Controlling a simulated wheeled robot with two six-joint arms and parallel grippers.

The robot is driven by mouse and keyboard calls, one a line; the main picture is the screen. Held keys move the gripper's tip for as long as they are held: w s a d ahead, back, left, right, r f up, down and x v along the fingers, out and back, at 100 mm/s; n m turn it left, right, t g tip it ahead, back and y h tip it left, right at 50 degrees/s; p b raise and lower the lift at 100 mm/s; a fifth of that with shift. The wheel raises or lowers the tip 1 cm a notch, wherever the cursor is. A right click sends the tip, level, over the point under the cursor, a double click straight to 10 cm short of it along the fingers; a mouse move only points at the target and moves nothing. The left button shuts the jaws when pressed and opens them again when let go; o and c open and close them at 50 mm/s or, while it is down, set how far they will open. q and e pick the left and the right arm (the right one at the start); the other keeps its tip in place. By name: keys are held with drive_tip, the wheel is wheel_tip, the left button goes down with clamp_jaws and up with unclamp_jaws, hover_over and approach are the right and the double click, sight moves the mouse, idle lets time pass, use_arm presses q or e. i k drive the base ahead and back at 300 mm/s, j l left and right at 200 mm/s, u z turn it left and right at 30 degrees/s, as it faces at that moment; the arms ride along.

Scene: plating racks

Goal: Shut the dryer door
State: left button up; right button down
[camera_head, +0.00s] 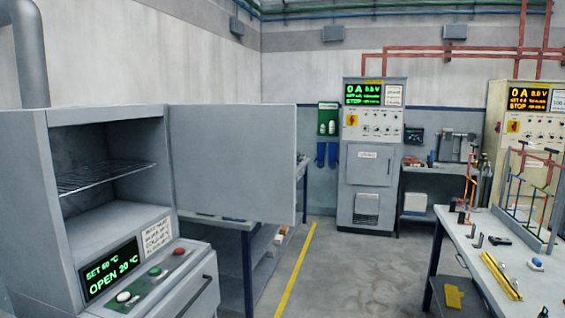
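The grey dryer (30,185) stands at the left. Its door (235,160) is hinged on the right side of the opening and stands wide open, swung out to the right. The inside shows a wire shelf (105,176) with nothing on it. The display (112,268) reads SET 60 °C and OPEN 20 °C. Below and beside it are white, green and red buttons and a dark handle on a lower panel. Neither of my grippers shows in the head view.
A table with dark blue legs (248,270) stands behind the door. A workbench (470,262) with a rack and small parts is at the right. The floor (350,270) between, with a yellow line, is clear.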

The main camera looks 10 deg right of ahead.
sight(238, 161)
drive_tip(key=i+z, duration=0.25)
drive_tip(key=z, duration=0.2)
drive_tip(key=i+z, duration=0.2)
drive_tip(key=i, duration=0.65)
drive_tip(key=i+j+z, duration=0.2)
drive_tip(key=i, duration=0.6)
drive_tip(key=i+u, duration=0.1)
drive_tip(key=i, duration=0.35)
drive_tip(key=i+l, duration=0.15)
drive_tip(key=i, duration=0.3)
drive_tip(key=i+l+u, duration=0.15)
drive_tip(key=i, duration=0.3)
drive_tip(key=i+l, duration=0.1)
drive_tip(key=i, duration=0.35)
drive_tip(key=i+u, duration=0.4)
drive_tip(key=i, duration=0.45)
drive_tip(key=u, duration=2.95)
drive_tip(key=i+j, duration=0.35)
drive_tip(key=i, duration=0.1)
